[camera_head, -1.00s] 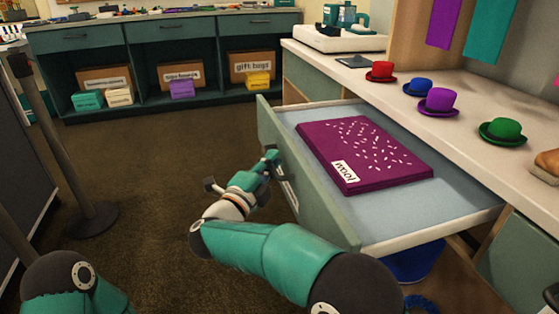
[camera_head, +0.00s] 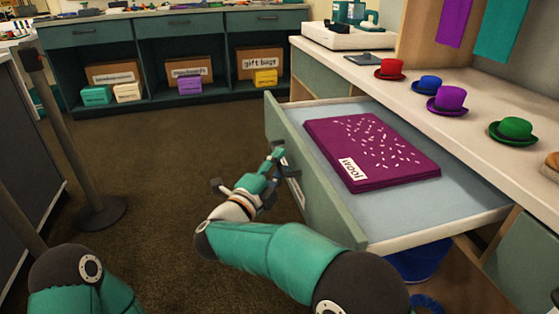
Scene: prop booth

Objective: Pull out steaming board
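A flat magenta board (camera_head: 365,150) with scattered white flecks and a white label lies inside an open drawer. The drawer (camera_head: 312,180) has a grey-green front and a pale blue inside, and is pulled well out from under the counter. My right gripper (camera_head: 277,158) is at the outer face of the drawer front, by its handle. Its fingertips are small and dark there, and I cannot tell whether they close on the handle. Of my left arm only a link shows at the lower left; its gripper is out of view.
Red (camera_head: 390,69), blue (camera_head: 427,85), purple (camera_head: 447,101) and green (camera_head: 514,131) hats stand on the counter (camera_head: 470,123). A white machine (camera_head: 348,36) is at its far end. A post (camera_head: 66,150) stands at left. The carpet between is clear. A blue object (camera_head: 417,262) shows below the drawer.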

